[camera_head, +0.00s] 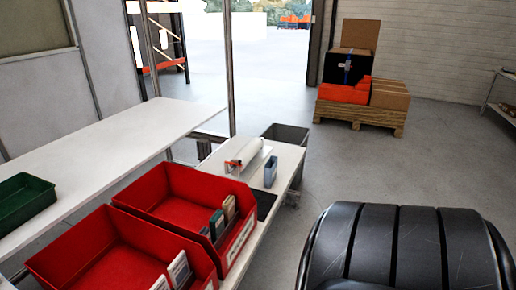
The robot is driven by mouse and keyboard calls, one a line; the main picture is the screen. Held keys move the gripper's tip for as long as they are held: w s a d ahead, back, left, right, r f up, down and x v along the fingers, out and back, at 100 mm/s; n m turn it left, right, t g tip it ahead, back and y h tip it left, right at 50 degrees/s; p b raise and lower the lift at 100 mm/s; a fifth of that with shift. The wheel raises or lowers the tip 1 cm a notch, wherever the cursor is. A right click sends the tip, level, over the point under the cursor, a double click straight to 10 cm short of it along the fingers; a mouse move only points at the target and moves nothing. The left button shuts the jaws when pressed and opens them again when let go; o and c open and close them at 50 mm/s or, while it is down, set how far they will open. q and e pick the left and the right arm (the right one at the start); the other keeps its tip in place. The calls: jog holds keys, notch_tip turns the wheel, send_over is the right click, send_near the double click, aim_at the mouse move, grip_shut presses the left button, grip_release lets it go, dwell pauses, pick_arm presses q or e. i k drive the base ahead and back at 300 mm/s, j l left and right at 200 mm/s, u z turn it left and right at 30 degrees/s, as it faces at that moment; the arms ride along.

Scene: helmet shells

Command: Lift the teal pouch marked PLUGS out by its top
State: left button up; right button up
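A teal pouch (217,225) stands upright at the front right of the farther red bin (165,182). It is in a short row with a tan-topped pouch (229,209) to its right and another dark pouch to its left. Its lower part is hidden by the bin's front wall. Any marking on it is too small to read, so I cannot confirm PLUGS. Neither of my grippers is in view.
A nearer red bin (72,256) holds pale-fronted packets (179,268). A green tray (22,198) sits on the long white table (120,150) at left. A white roll with a red part (247,153) and a blue-grey box (271,171) stand behind the bins.

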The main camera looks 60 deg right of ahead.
aim_at(217, 225)
jog(key=z, duration=1.55)
jog(key=l+u, duration=0.1)
jog(key=u, duration=0.35)
jog(key=i+l+u, duration=0.1)
jog(key=u, duration=0.3)
jog(key=l+u, duration=0.15)
jog(key=u, duration=0.3)
jog(key=l+u, duration=0.15)
jog(key=u, duration=0.3)
jog(key=l+u, duration=0.2)
jog(key=l, duration=0.2)
jog(key=l+u, duration=0.25)
jog(key=l, duration=0.2)
jog(key=k+l+u, duration=0.2)
jog(key=l, duration=0.15)
jog(key=l+u, duration=0.2)
jog(key=l, duration=0.2)
jog(key=k+l+u, duration=0.25)
jog(key=i+l, duration=0.05)
jog(key=l, duration=0.05)
